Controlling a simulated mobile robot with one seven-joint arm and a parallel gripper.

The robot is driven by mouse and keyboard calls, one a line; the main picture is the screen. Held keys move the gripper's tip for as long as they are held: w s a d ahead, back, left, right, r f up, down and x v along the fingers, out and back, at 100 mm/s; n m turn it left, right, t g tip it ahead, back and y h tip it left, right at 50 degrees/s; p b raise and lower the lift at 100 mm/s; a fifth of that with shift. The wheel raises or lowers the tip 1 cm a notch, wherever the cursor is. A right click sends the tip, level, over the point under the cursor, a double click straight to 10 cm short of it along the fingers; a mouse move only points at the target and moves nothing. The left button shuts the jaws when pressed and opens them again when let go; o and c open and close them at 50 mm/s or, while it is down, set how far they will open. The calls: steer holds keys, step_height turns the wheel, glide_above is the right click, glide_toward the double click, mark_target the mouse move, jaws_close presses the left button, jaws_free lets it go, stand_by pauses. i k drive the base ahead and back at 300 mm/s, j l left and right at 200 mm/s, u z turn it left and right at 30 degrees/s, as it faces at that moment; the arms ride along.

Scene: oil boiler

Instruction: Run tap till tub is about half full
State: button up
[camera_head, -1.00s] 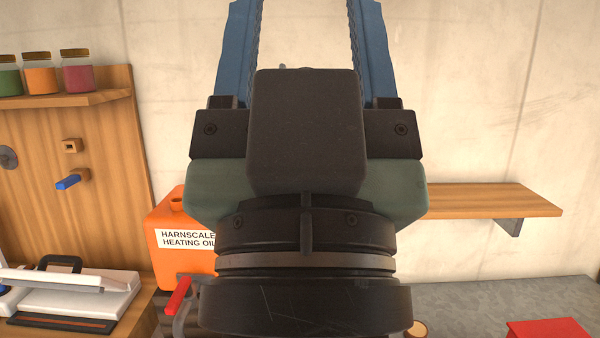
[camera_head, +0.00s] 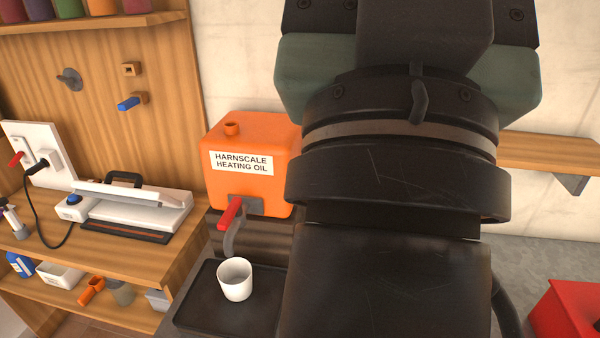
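An orange oil container (camera_head: 252,140) labelled "HARNSCALE HEATING OIL" stands left of my arm. The tap on its front has a red handle (camera_head: 230,213) and a grey curved spout (camera_head: 230,238). A white tub (camera_head: 235,279) stands upright just below the spout on a dark tray (camera_head: 200,307). I see no oil stream, and the tub's fill level is not clear. My arm fills the right of centre; my gripper's fingers are out of the picture above, so their state does not show.
A wooden bench (camera_head: 150,250) at left holds a white sealer-like device (camera_head: 135,207) and a cabled white panel (camera_head: 40,150). Its lower shelf holds small items. A wooden shelf (camera_head: 548,152) and a red box (camera_head: 565,312) are at right.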

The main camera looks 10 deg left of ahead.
mark_target(234, 208)
steer(key=i+j, duration=0.1)
steer(key=j, duration=0.3)
steer(key=i+j, duration=0.15)
steer(key=j, duration=0.25)
steer(key=i+j, duration=0.1)
steer(key=j, duration=0.35)
